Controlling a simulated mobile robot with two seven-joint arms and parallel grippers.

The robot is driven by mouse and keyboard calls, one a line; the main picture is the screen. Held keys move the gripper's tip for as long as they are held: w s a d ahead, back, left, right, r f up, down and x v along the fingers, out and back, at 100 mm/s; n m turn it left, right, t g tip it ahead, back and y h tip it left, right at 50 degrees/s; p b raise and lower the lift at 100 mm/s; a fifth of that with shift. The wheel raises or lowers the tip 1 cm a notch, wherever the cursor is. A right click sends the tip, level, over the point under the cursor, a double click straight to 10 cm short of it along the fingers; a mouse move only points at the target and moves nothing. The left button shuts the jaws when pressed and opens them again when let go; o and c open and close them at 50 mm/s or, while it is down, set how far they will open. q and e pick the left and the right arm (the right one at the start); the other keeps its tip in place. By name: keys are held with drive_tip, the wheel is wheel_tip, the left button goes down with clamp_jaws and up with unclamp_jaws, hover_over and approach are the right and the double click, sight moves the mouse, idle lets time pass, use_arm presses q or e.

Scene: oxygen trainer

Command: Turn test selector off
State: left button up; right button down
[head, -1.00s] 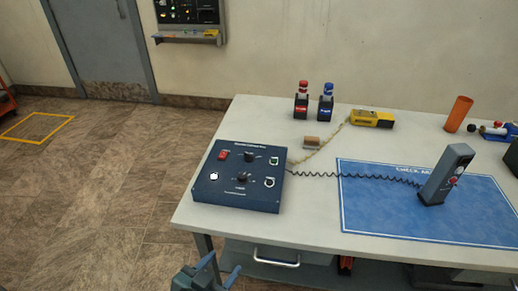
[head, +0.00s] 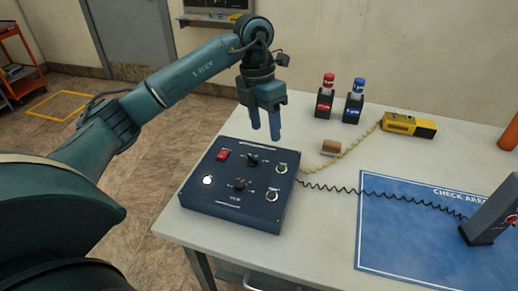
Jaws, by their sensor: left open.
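A dark blue control box (head: 228,206) sits near the table's left corner. Two black rotary knobs are on its top face: an upper knob (head: 252,159) and a lower knob (head: 239,186). Their labels are too small to read, so I cannot tell which is the test selector or its setting. My left gripper (head: 265,132) is open and empty, pointing down above the box's far edge, close behind the upper knob in the picture and apparently not touching it. My right gripper is out of view.
The box also has a red switch (head: 222,155), a white button (head: 208,180) and two round controls at right. A coiled black cord runs to a grey handset (head: 490,212) on the blue mat (head: 400,245). Red-capped (head: 325,100) and blue-capped (head: 353,105) holders stand behind.

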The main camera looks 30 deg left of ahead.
sight(252, 157)
use_arm(q)
drive_tip(key=a+r+y, duration=0.2)
drive_tip(key=a, duration=0.2)
drive_tip(key=shift+n, duration=0.4)
drive_tip(key=f, duration=1.2)
drive_tip(key=shift+w+f, duration=0.3)
drive_tip(key=shift+f, duration=0.1)
drive_tip(key=c, duration=1)
